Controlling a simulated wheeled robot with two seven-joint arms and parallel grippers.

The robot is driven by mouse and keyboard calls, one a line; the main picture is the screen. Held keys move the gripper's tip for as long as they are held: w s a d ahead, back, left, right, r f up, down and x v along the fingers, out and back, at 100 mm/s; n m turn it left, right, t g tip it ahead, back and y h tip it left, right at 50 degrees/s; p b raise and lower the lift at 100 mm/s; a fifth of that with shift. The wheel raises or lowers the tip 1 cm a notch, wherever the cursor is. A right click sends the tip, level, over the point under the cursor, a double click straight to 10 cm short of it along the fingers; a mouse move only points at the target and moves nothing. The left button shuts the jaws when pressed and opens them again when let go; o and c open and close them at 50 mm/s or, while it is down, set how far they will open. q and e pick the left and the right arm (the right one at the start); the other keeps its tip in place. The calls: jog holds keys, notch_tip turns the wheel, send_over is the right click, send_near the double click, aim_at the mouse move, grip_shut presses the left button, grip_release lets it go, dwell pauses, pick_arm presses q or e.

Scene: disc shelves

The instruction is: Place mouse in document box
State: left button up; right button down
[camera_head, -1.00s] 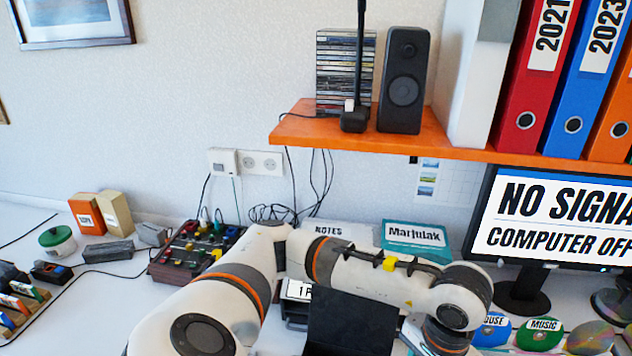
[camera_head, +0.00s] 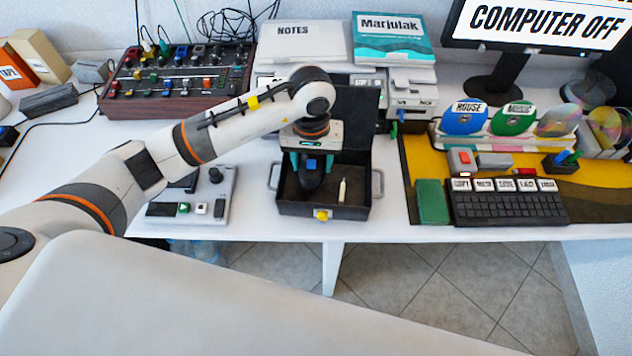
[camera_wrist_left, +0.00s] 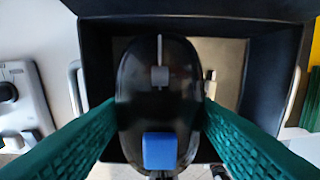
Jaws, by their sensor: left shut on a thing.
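The document box (camera_head: 356,208) is a black open box with its lid raised at the back, near the front edge of the desk. My left gripper (camera_head: 312,168) points down over the left part of the box. It is shut on the mouse (camera_head: 312,182), a black mouse with a blue patch. In the left wrist view the mouse (camera_wrist_left: 158,105) lies between the two green fingers (camera_wrist_left: 160,122), with the box (camera_wrist_left: 255,65) around and beneath it. I cannot tell whether the mouse touches the box floor. My right gripper is not in view.
A small pale object (camera_head: 342,190) stands in the box. A grey control panel (camera_head: 190,197) is left of the box. A keyboard (camera_head: 508,205) and a green block (camera_head: 432,202) are to the right. The desk's front edge is just before the box.

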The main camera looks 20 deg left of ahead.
pick_arm(q)
notch_tip(320, 180, down, 3)
jog(key=shift+s+r, duration=0.1)
jog(key=shift+r, duration=0.05)
notch_tip(320, 180, down, 4)
jog(key=shift+f+p, duration=0.25)
jog(key=shift+p, duration=0.1)
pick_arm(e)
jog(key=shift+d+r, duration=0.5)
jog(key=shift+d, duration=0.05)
pick_arm(q)
jog(key=shift+f, duration=0.2)
jog(key=o, duration=1)
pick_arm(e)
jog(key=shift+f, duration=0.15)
pick_arm(q)
jog(key=shift+r, duration=0.1)
